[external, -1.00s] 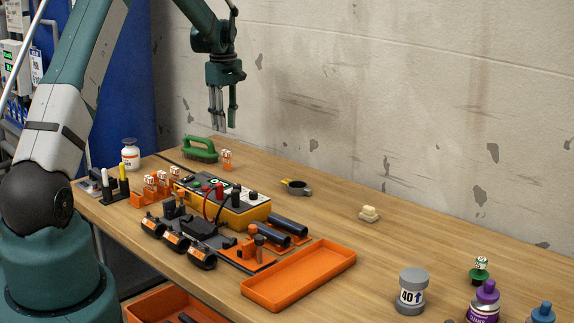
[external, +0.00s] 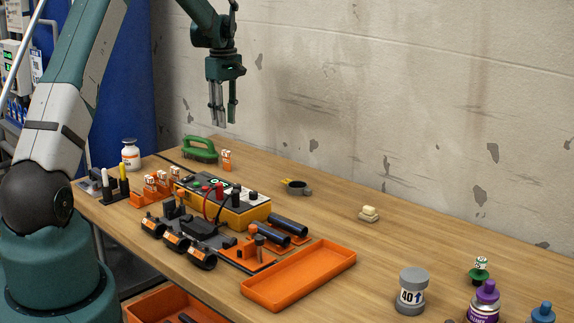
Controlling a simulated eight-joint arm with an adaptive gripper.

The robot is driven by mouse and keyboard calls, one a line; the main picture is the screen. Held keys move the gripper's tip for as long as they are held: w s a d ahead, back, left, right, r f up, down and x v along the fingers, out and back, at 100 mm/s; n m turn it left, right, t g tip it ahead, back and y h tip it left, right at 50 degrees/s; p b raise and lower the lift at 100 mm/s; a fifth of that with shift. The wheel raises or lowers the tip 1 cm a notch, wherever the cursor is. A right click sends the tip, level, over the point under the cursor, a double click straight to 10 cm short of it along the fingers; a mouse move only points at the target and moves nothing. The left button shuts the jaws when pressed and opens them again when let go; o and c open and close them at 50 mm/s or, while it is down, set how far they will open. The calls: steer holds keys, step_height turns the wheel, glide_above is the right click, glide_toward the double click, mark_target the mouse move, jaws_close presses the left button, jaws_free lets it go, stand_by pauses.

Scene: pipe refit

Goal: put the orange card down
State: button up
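A small orange card (external: 227,161) with a white top stands on the table near the wall, just right of a green-handled brush. It looks like the other orange pieces in the nearby rack; I cannot read its marking. My gripper (external: 224,124) hangs above it in the air, pointing down, clear of the card. Its fingers are apart, and I see nothing between them.
An orange rack (external: 137,198) holds several similar orange pieces. The green brush (external: 200,150) lies left of the card. A yellow-and-black meter (external: 250,215), an empty orange tray (external: 334,257) and a ring clamp (external: 297,187) are nearer. The table between clamp and wall is clear.

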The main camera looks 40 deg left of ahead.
steer(key=s+d+r+m+t, duration=0.1)
steer(key=s+d+r+m, duration=0.3)
steer(key=d+r, duration=0.45)
steer(key=s+d+r+m+t+y, duration=0.1)
steer(key=s+d+r+m, duration=0.1)
steer(key=s+d+r, duration=0.65)
steer(key=s+d+r+m+t, duration=0.1)
steer(key=s+d+r+m, duration=0.15)
steer(key=d+r, duration=0.6)
steer(key=s+d+m+t, duration=0.2)
steer(key=s+d+m, duration=0.3)
steer(key=s+d, duration=0.9)
steer(key=s+d+f+m+t, duration=0.1)
steer(key=s+d+f+m, duration=0.1)
steer(key=s+d, duration=0.2)
steer(key=s+d+f+m+t+h, duration=0.1)
steer(key=s+d+f+m, duration=0.1)
steer(key=s, duration=0.8)
steer(key=shift+d+f, duration=0.75)
steer(key=shift+d, duration=0.3)
steer(key=shift+s+m, duration=0.1)
steer(key=shift+m, duration=0.15)
